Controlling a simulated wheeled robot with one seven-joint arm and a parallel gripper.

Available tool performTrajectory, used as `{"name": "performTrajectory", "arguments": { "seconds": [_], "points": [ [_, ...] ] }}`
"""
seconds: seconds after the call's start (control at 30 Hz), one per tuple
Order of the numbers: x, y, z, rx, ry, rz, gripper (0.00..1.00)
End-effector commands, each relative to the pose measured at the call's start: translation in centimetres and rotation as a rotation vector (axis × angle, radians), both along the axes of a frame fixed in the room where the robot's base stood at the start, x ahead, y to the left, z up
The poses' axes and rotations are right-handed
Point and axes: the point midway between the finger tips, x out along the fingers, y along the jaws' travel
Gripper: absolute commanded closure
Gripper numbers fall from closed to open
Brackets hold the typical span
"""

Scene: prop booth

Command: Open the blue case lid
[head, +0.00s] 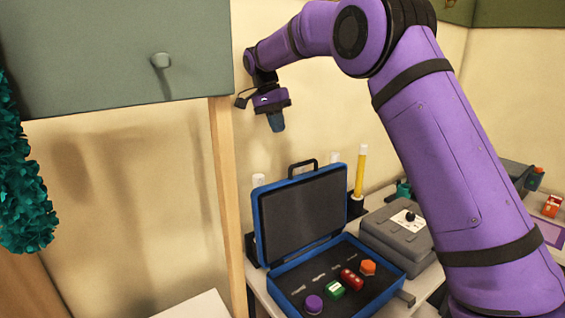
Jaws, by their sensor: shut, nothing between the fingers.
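The blue case (386,259) stands on the table with its lid (305,214) raised upright at the back. The lid has a blue rim, a dark grey lining and a black handle at its top edge. The dark-lined base holds a purple piece (313,304), a green piece (334,290), a red piece (352,279) and an orange piece (368,267). My gripper (278,126) is shut and empty. It points down in the air above the lid, apart from it.
A grey case (390,232) lies right of the blue case. A yellow rod (361,170) stands upright behind. A wooden post (229,200) rises at the left, under a grey-green cabinet (110,50) with a knob. Teal tinsel (20,180) hangs far left.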

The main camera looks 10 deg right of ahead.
Motion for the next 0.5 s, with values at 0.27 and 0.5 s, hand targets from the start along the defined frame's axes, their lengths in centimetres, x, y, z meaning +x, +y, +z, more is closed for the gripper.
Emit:
{"name": "performTrajectory", "arguments": {
  "seconds": [0.27,0.5],
  "points": [
    [1.4,1.1,-1.9,-0.030,0.015,-0.037,1.00],
    [0.7,0.4,-4.5,-0.029,0.017,-0.037,1.00]
  ]
}}
